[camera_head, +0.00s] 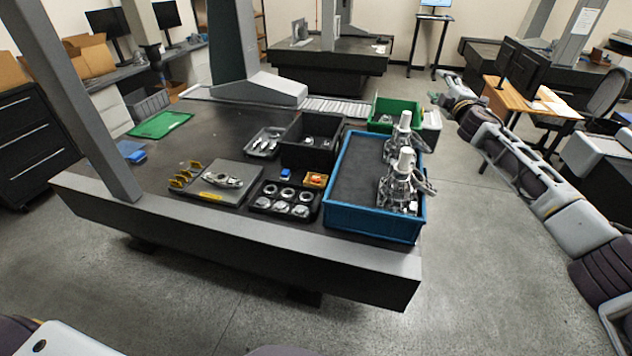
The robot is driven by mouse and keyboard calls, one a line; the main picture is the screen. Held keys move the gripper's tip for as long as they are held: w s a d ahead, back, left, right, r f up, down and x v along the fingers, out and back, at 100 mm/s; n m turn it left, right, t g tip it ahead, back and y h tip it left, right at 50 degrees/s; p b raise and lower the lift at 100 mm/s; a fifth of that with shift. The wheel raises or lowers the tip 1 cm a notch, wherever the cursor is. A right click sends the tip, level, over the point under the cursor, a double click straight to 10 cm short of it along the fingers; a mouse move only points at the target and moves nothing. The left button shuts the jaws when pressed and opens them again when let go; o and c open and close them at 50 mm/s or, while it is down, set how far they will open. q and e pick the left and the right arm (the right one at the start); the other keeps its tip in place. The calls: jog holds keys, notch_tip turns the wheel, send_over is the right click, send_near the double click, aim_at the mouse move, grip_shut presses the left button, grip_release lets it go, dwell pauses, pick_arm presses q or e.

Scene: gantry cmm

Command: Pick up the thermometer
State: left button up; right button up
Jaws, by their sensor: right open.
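I cannot make out a thermometer for certain among the small items on the dark measuring table (230,228). A small blue-and-white item (285,174) lies near the black tray of round parts, too small to identify. My right gripper (438,87) is open and empty, off the table's right side, beyond the blue bin and high in the picture. My left gripper is out of view.
A blue bin (372,222) holds metal assemblies (400,185). Beside it are a black bin (309,156), a green bin (385,110) and a grey plate with a metal part (222,180). A gantry column (85,105) rises at left.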

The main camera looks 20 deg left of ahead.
jog(key=s+a+r+n+y, duration=0.3)
jog(key=a+r+n+y, duration=0.1)
jog(key=a+r+n, duration=0.3)
jog(key=s+a+f+n+g+y, duration=0.35)
jog(key=s+a+n+g, duration=0.35)
jog(key=n, duration=0.4)
jog(key=s+f+n+g+h, duration=0.2)
jog(key=s+f+n, duration=0.35)
jog(key=f, duration=0.45)
jog(key=s+f+n+g+h, duration=0.25)
jog(key=s+f+n, duration=0.3)
jog(key=f, duration=0.45)
jog(key=s+f+n+g+h, duration=0.25)
jog(key=s+f+n, duration=0.25)
jog(key=s+f, duration=0.3)
jog(key=s+d+f+n+h, duration=0.4)
jog(key=d+f+n+h, duration=0.3)
jog(key=d+n, duration=0.4)
jog(key=f+n, duration=0.1)
jog(key=n, duration=0.3)
jog(key=shift+d+f+g, duration=0.2)
jog(key=shift+g, duration=0.2)
jog(key=shift+s, duration=0.15)
